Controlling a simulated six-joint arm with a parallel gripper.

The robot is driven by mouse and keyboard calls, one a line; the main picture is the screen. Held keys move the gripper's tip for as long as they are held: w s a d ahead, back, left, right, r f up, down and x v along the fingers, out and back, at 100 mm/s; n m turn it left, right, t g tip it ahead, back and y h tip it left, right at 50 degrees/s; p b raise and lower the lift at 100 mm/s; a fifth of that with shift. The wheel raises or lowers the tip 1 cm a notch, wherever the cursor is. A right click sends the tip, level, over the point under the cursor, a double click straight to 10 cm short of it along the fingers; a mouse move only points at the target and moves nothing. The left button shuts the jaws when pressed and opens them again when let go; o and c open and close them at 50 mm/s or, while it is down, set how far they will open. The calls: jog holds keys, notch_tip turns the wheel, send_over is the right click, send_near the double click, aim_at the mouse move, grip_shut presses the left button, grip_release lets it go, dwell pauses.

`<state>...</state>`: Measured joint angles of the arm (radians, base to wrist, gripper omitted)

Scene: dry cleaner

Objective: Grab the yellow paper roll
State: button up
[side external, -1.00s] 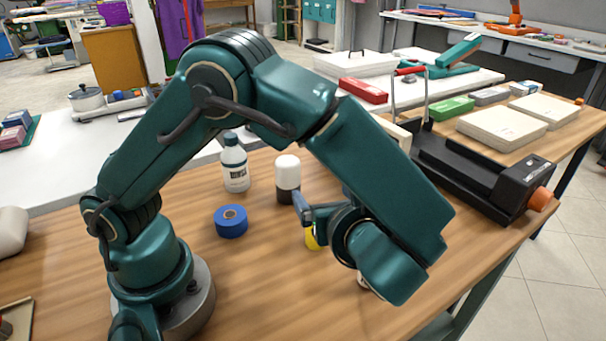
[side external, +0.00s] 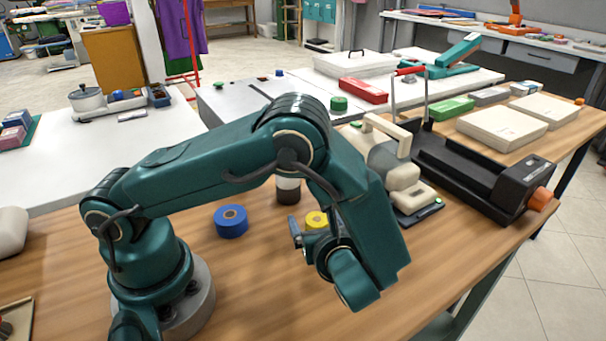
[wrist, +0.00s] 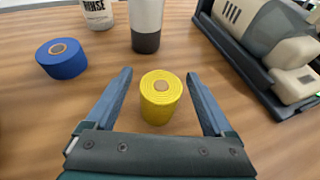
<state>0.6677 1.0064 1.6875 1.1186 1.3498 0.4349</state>
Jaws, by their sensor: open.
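The yellow paper roll (wrist: 160,98) stands upright on the wooden table, with a brown core showing on top. In the wrist view it lies between the two fingers of my gripper (wrist: 160,88), with a gap on each side. My gripper is open and empty, low over the table. In the side view the roll (side external: 316,220) is partly hidden behind my gripper (side external: 298,236) and wrist.
A blue roll (wrist: 62,58) stands to the left of the yellow one. A white-and-dark bottle (wrist: 146,24) and a rinse bottle (wrist: 98,12) stand behind. A beige machine (side external: 398,170) and a black device (side external: 475,172) are to the right.

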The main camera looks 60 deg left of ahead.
jog(key=shift+x, duration=1)
grip_shut()
jog(key=shift+r, duration=0.15)
